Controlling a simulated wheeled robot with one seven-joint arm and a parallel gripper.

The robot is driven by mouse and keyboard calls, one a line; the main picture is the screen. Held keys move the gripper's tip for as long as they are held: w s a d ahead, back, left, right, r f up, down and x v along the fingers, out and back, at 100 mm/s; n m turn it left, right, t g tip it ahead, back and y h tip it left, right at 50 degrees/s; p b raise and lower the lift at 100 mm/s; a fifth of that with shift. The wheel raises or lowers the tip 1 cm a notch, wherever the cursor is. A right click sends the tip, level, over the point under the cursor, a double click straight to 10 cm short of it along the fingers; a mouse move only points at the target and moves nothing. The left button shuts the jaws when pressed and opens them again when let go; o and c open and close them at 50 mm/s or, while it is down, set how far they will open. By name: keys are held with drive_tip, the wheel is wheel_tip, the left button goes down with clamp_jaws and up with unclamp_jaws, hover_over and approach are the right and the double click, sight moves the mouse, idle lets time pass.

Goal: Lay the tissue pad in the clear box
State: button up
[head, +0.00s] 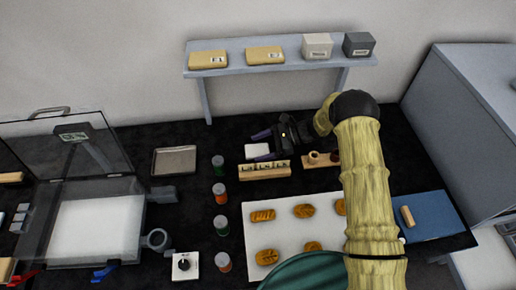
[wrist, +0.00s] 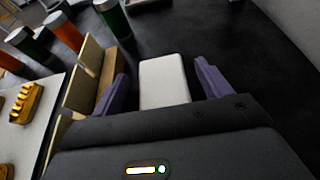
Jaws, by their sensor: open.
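The white tissue pad (head: 256,151) lies on the black bench top, behind a small wooden rack. It also shows in the wrist view (wrist: 164,80), between the purple fingers. My gripper (head: 263,146) is open, with one finger on each side of the pad; in the wrist view (wrist: 161,84) a gap shows on both sides. I cannot tell how high the fingers are above the bench. The clear box (head: 148,222) is at the left, its hinged lid (head: 70,146) raised, with a white floor inside. My arm hides part of the bench right of the pad.
The wooden rack (head: 264,171) stands close to the gripper's near finger. Several capped jars (head: 219,194) stand in a column between pad and box. A white board (head: 285,235) holds brown pieces. A shelf (head: 285,62) is behind.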

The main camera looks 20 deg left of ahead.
drive_tip(key=b+v, duration=0.2)
drive_tip(key=v, duration=0.8)
drive_tip(key=shift+w+d+r, duration=0.1)
drive_tip(key=shift+w+d, duration=0.1)
drive_tip(key=shift+d, duration=0.1)
drive_tip(key=shift+s+d+r, duration=0.15)
drive_tip(key=shift+d+r, duration=0.15)
drive_tip(key=shift+d, duration=0.15)
drive_tip(key=s+d+r+n+t+h, duration=0.4)
drive_tip(key=s+d+r+n+h, duration=0.2)
drive_tip(key=s+d, duration=0.3)
drive_tip(key=s+d+r+n+t+h, duration=0.5)
drive_tip(key=s+d, duration=0.5)
drive_tip(key=d, duration=0.7)
drive_tip(key=shift+d+r+n+h, duration=0.4)
drive_tip(key=shift+r+n, duration=0.2)
drive_tip(key=shift+r, duration=0.2)
